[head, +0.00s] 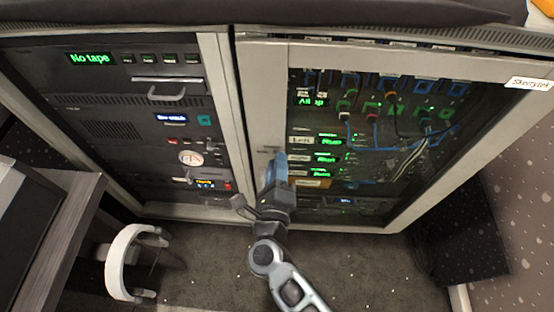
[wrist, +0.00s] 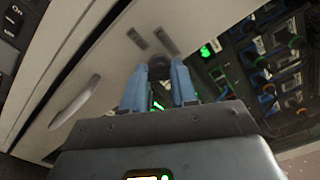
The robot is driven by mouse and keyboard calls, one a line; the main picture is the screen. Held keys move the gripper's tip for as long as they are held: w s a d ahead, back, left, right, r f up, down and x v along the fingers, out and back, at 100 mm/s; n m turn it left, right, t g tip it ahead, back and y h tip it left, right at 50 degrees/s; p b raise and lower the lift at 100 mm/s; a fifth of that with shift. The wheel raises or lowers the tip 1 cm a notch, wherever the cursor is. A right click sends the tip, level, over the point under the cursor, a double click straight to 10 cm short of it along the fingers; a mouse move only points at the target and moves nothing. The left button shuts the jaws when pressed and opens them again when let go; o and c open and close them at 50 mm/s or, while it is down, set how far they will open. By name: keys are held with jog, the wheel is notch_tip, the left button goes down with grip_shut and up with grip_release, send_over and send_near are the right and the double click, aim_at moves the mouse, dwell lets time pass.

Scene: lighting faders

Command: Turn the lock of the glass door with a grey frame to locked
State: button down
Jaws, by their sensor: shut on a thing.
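The glass door with a grey frame (head: 257,85) closes the right-hand rack in the head view. Its pale frame (wrist: 110,62) also fills the upper middle of the wrist view. The dark round lock (wrist: 159,66) sits on the frame near the glass edge, below two small grey marks. My gripper (wrist: 160,85) has its two blue fingers on either side of the lock, shut on it. In the head view my gripper (head: 277,172) reaches the left upright of the door frame and hides the lock. Which way the lock is turned cannot be told.
Behind the glass are several patch cables (head: 400,125) and green displays. A left rack (head: 110,90) with a "No tape" display stands beside the door. A white curved chair part (head: 118,262) and a dark desk (head: 60,215) are at the lower left. Carpet (head: 215,265) lies in front.

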jog(key=n+p, duration=0.3)
jog(key=n, duration=0.2)
jog(key=shift+n, duration=0.3)
dwell(0.5)
jog(key=c, duration=0.9)
grip_release()
jog(key=shift+s+a, duration=0.15)
jog(key=shift+s, duration=3.75)
